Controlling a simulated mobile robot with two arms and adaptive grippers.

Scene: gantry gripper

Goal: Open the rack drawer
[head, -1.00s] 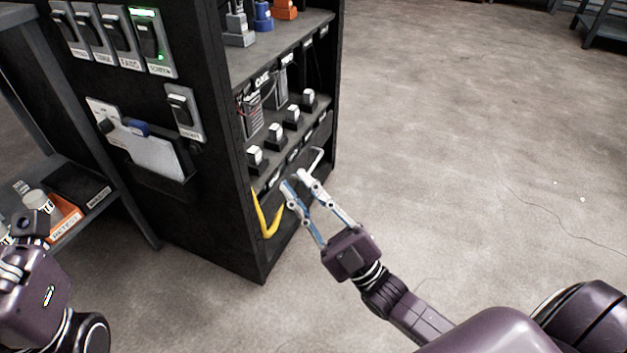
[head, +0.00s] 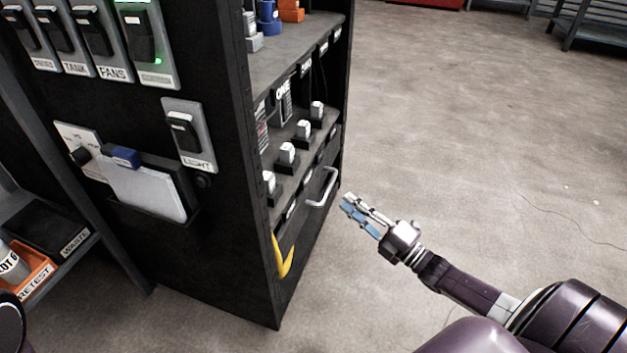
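The black rack (head: 225,245) stands at the left. The drawer (head: 309,214) is low in its front face, below the shelf with white-topped items, and its front looks flush with the rack. A pale bar handle (head: 324,190) sticks out from it. My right gripper (head: 346,201) is just right of the handle, apart from it and empty. Its two fingers point left towards the rack with a small gap between the tips. My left gripper is out of view; only a dark part of my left arm shows at the lower left edge.
A yellow hooked piece (head: 283,258) is on the rack front, below and left of the handle. The rack's side carries switches, a light switch (head: 188,135) and a paper holder (head: 150,185). An orange bin (head: 35,272) is at the lower left.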

